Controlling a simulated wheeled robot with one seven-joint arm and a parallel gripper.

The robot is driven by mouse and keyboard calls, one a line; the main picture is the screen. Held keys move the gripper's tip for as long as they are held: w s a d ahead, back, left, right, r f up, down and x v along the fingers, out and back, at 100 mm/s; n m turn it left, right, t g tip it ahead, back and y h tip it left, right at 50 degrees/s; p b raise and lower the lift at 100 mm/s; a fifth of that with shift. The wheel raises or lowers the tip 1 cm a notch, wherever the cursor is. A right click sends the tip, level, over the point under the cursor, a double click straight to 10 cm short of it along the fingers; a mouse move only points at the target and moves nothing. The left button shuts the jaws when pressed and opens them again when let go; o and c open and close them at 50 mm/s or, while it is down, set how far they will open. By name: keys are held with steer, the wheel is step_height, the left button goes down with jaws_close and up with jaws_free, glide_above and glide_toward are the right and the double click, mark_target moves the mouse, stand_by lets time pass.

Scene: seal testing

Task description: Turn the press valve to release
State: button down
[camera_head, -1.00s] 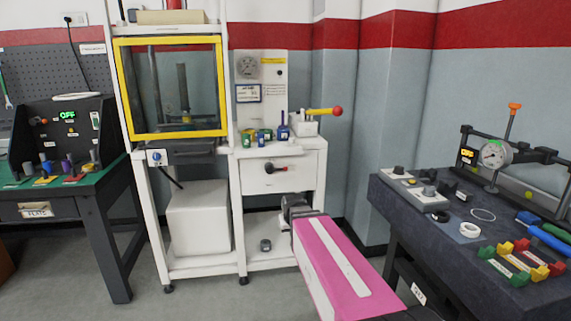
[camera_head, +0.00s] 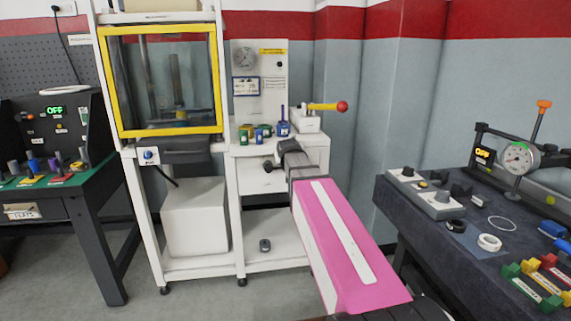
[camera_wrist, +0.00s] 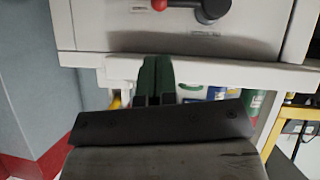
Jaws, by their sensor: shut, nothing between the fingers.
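A dark lever with a red knob, which looks like the press valve, is on the white front panel below the cabinet top. In the head view only its dark left part (camera_head: 268,166) shows; my gripper hides the rest. In the wrist view, which looks upside down, the red knob and dark hub (camera_wrist: 208,10) are cut by the top edge. My gripper (camera_head: 288,146) is in front of the cabinet near its top edge, at the valve's upper right. Its fingers (camera_wrist: 155,62) are shut and empty, apart from the lever in the wrist view.
The press chamber with a yellow frame (camera_head: 165,132) is left of the cabinet. Several small bottles (camera_head: 265,131) and a yellow handle with a red knob (camera_head: 328,107) are on the cabinet top. A dark bench (camera_head: 440,235) with a gauge is at right.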

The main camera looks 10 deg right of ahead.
steer(key=shift+w+f, duration=0.1)
steer(key=x, duration=0.9)
steer(key=shift+w+f, duration=0.2)
steer(key=shift+w, duration=0.15)
steer(key=shift+f, duration=0.1)
